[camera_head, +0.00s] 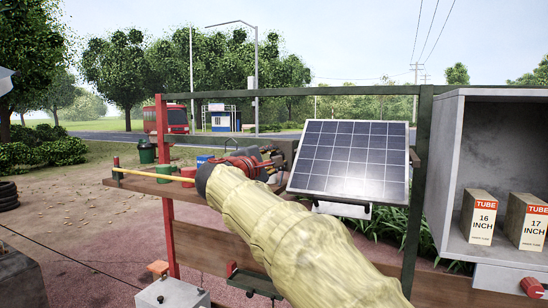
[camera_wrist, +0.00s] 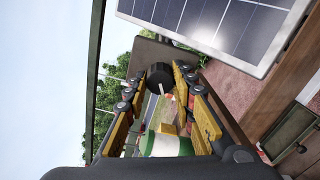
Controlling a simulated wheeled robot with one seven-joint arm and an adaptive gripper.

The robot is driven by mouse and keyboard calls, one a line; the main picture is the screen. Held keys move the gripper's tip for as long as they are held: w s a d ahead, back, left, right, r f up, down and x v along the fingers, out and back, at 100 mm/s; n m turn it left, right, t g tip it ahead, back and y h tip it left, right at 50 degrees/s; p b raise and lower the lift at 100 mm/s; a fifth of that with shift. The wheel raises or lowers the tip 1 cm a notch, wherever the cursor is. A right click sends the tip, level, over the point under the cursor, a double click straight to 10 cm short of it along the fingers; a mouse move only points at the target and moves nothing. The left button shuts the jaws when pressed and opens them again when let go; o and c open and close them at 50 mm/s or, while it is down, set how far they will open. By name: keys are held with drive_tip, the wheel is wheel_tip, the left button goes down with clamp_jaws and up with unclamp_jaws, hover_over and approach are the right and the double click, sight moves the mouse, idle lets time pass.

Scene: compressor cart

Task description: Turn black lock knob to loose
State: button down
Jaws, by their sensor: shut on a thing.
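The black lock knob (camera_wrist: 160,75) is round and dark in the wrist view, between the far ends of my gripper's two yellow-and-black fingers (camera_wrist: 162,88). The fingers are closed in on its sides; a thin pale mark shows on its near face, but I cannot read how far it is turned. In the head view my gripper (camera_head: 262,163) is at the wooden shelf, just left of the solar panel (camera_head: 350,160). My sleeved arm and the gripper cover most of the knob there. The panel also fills the top right of the wrist view (camera_wrist: 230,25).
A grey cabinet (camera_head: 450,165) with tube boxes (camera_head: 480,217) stands right. A wooden shelf (camera_head: 140,184) carries a yellow rod (camera_head: 150,173) and small containers on the left. A green and red frame (camera_head: 300,91) surrounds the shelf. A grey box (camera_head: 165,296) stands below.

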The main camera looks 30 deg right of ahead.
idle(0.4)
drive_tip(key=c, duration=1.5)
unclamp_jaws()
drive_tip(key=v, duration=1.2)
drive_tip(key=shift+f, duration=0.1)
